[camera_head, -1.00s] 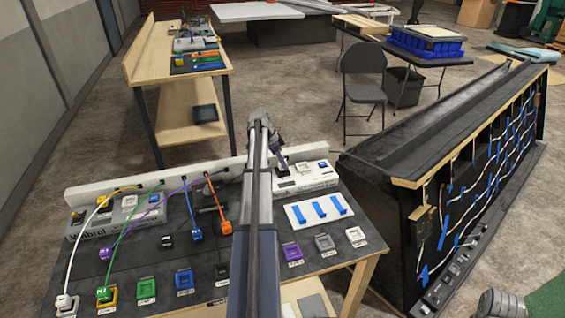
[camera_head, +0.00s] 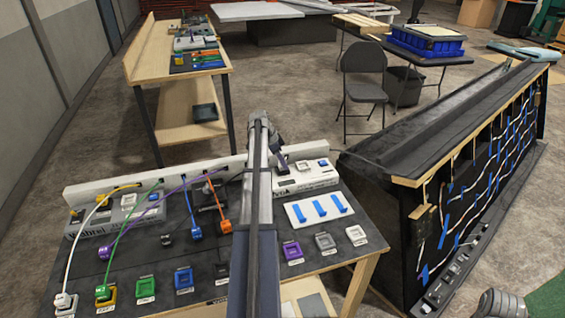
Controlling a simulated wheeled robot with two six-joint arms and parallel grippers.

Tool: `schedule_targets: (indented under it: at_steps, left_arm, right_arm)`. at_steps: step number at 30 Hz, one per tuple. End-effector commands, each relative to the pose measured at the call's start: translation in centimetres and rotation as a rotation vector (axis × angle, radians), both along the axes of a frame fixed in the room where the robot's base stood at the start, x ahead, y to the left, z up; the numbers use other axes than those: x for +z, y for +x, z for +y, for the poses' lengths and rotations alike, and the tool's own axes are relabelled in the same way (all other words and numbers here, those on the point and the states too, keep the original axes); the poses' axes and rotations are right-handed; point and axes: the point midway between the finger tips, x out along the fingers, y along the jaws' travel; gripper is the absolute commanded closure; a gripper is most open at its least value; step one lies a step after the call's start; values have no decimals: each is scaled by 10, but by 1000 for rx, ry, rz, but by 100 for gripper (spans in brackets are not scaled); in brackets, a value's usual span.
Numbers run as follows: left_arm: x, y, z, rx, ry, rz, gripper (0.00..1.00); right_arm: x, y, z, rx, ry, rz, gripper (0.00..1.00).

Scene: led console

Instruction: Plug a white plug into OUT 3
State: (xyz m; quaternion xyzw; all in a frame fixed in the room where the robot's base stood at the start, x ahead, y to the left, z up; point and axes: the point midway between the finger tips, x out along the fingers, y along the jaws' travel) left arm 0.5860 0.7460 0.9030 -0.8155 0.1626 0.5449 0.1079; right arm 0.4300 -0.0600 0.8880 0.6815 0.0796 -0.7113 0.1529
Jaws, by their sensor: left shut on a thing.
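A white plug (camera_head: 65,302) on a white cable (camera_head: 76,250) sits at the console's front left corner. My left arm crosses the middle of the console. Its gripper (camera_head: 283,165) points down at the left end of the right white box (camera_head: 306,177). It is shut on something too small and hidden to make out. Coloured sockets line the front: yellow, green (camera_head: 145,288), blue (camera_head: 184,280), black, purple (camera_head: 292,251), grey (camera_head: 324,242) and white (camera_head: 356,235). Their labels are too small to read, so I cannot tell which is OUT 3.
A left white box (camera_head: 118,222) has green, purple (camera_head: 105,253) and other cables near it. An orange plug (camera_head: 225,226) and a blue plug (camera_head: 196,232) stand mid-console. A white panel with blue strips (camera_head: 320,209) lies right of my arm. A black cabinet (camera_head: 380,218) stands at right.

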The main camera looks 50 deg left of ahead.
Motion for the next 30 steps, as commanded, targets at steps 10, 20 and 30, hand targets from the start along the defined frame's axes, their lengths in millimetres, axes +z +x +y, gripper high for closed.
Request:
schedule_targets:
  at_steps: [10,20,30]
  left_arm:
    - [0,0,0,0,0,0,51]
    - [0,0,0,0,0,0,29]
    - [0,0,0,0,0,0,0]
  right_arm:
    - [0,0,0,0,0,0,34]
    - [0,0,0,0,0,0,34]
    - [0,0,0,0,0,0,34]
